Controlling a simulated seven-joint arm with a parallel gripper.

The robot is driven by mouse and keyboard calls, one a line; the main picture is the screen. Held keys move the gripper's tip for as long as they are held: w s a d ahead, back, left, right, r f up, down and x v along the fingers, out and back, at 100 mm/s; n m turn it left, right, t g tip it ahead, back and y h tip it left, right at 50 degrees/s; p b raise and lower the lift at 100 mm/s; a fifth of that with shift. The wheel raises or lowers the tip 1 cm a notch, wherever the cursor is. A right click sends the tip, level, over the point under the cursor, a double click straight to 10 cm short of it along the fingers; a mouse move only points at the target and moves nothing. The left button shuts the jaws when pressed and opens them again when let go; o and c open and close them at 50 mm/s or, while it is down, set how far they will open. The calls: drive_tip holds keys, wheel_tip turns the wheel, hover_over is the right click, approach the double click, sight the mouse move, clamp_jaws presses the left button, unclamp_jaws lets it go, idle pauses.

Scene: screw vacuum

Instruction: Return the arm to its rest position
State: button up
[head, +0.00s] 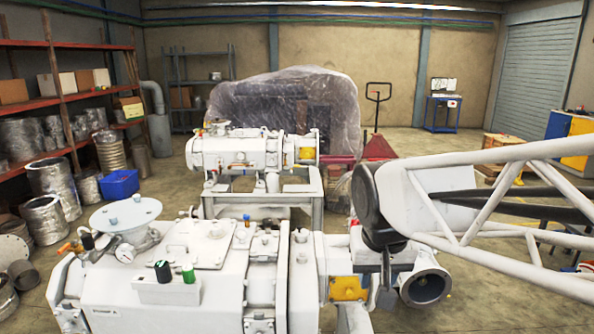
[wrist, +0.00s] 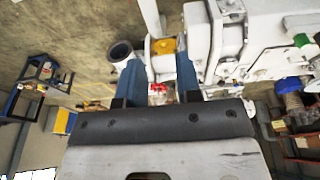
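My gripper (wrist: 161,76) shows in the wrist view as two blue fingers held apart, with a gap between them and nothing gripped. The white vacuum machine (head: 180,270) fills the lower left of the head view. Its white body also shows at the upper right of the wrist view (wrist: 265,30). My white truss arm reaches in from the right of the head view, with its dark joint above the machine's right end. In the head view the fingertips cannot be made out clearly. An open round flange (head: 427,288) and a yellow plate (head: 347,288) sit near that end.
A second white machine (head: 235,152) stands on a stand behind, before a plastic-wrapped load (head: 285,100). Red shelves (head: 65,103) line the left wall. A red pallet jack (head: 378,145) and a blue trolley (head: 442,112) stand farther back. Open floor lies at the back right.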

drive_tip(key=s+d+f, duration=0.2)
drive_tip(key=s, duration=0.3)
drive_tip(key=s+d+f, duration=0.3)
drive_tip(key=s, duration=0.3)
